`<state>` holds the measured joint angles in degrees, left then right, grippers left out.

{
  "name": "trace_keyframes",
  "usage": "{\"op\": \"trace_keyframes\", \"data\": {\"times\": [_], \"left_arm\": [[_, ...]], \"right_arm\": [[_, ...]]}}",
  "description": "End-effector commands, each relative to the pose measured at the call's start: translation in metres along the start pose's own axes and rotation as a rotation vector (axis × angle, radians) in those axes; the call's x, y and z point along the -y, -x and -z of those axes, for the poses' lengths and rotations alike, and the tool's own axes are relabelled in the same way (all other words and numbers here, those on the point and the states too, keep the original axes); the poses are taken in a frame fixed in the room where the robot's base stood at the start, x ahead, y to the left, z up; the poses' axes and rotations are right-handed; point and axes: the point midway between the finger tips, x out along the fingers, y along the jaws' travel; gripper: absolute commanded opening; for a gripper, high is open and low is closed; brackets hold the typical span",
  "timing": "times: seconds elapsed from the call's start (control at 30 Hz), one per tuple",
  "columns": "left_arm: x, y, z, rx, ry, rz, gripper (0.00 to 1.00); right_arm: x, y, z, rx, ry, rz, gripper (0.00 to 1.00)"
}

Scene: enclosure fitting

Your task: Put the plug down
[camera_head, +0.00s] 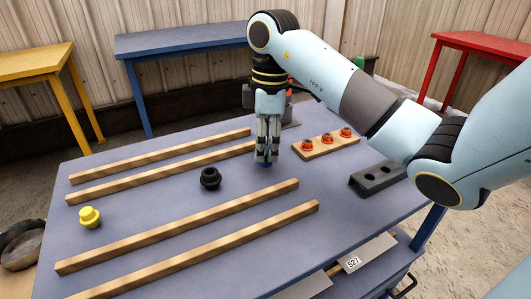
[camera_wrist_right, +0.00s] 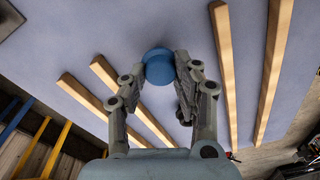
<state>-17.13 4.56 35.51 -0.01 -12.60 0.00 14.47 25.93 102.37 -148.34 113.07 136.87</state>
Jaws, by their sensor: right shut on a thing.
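My right gripper (camera_head: 267,158) points down over the blue-grey table (camera_head: 190,225), between the wooden rails and the board of red plugs. It is shut on a blue plug (camera_wrist_right: 158,66), which shows between the fingertips in the right wrist view. In the head view only a sliver of the blue plug (camera_head: 266,165) shows below the fingers; the rest is hidden. I cannot tell whether it touches the table. A black plug (camera_head: 210,178) stands to the left between the rail pairs, and a yellow plug (camera_head: 90,217) stands farther left. My left gripper is not in view.
Two wooden rails (camera_head: 160,157) lie at the back left and two more (camera_head: 180,226) at the front. A wooden board (camera_head: 318,152) with three red plugs lies to the right. A dark block with holes (camera_head: 365,186) is near the right edge. The table between the rail pairs has free room.

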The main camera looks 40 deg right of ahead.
Motion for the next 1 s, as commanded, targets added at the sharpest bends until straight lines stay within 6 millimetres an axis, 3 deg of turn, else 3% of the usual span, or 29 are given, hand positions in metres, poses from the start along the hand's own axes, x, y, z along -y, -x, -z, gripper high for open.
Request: {"op": "trace_keyframes", "data": {"times": [0.1, 0.4, 0.43, 0.6, 1.0], "left_arm": [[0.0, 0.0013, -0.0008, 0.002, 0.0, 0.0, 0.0], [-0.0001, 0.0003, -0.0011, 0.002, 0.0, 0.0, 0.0], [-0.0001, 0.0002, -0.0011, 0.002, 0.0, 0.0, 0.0], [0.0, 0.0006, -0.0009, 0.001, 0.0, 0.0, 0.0], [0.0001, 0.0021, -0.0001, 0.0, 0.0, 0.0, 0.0]], "right_arm": [[-0.0001, -0.0102, -0.001, 0.0, 0.001, 0.0, 0.05], [-0.0003, -0.0126, -0.0011, 0.0, 0.0, -0.001, 0.05], [-0.0004, -0.0129, -0.0012, 0.0, 0.0, -0.001, 0.31], [-0.0003, -0.0123, -0.0011, 0.0, 0.0, -0.001, 0.53], [-0.0006, -0.0062, -0.0007, -0.001, 0.001, -0.002, 0.53]]}}
